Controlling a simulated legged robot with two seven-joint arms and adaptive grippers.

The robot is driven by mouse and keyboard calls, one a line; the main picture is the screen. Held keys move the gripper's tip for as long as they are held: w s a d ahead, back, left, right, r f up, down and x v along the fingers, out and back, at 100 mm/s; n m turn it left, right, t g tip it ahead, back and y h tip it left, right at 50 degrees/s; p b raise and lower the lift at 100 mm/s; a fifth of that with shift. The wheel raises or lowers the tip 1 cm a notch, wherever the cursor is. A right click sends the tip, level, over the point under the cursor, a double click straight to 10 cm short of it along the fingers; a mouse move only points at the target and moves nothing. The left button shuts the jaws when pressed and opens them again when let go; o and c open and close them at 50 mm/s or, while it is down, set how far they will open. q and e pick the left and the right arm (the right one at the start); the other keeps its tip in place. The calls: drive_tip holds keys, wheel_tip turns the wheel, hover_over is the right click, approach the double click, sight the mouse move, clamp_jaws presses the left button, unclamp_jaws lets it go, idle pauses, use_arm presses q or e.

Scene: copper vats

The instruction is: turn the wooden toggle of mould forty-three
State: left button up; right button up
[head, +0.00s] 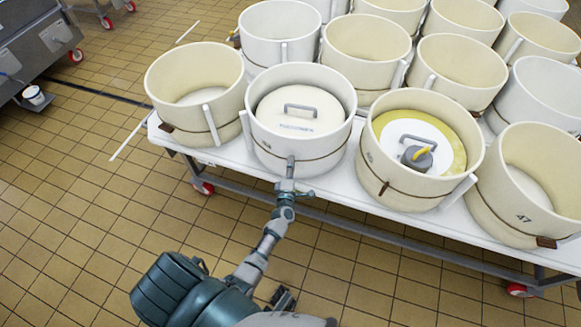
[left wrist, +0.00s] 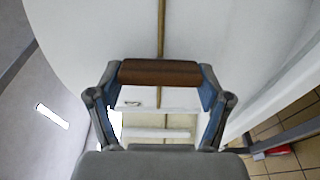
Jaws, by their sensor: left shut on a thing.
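A white round mould (head: 262,148) with a cord around it stands at the front edge of the white table. A pale lid (head: 300,108) with a grey handle lies inside it; the lettering is too small to read. My left gripper (head: 291,163) is at the mould's front wall. In the left wrist view, its two fingers are closed on the ends of a brown wooden toggle (left wrist: 160,72). The toggle lies crosswise over the cord (left wrist: 161,25), against the white wall. In the head view my gripper hides the toggle. My right gripper is not in view.
A cream mould (head: 194,90) stands close on the left. Another (head: 470,137) on the right holds a lid with a grey weight (head: 416,158). A mould marked 47 (head: 500,205) stands farther right. More moulds fill the table (head: 230,160) behind. The tiled floor in front is free.

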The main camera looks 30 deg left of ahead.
use_arm(q)
drive_tip(key=o, duration=1.1)
drive_tip(key=shift+d+f, duration=0.15)
drive_tip(key=shift+f, duration=0.2)
drive_tip(key=shift+r, duration=0.1)
drive_tip(key=shift+r, duration=0.1)
drive_tip(key=v, duration=1.2)
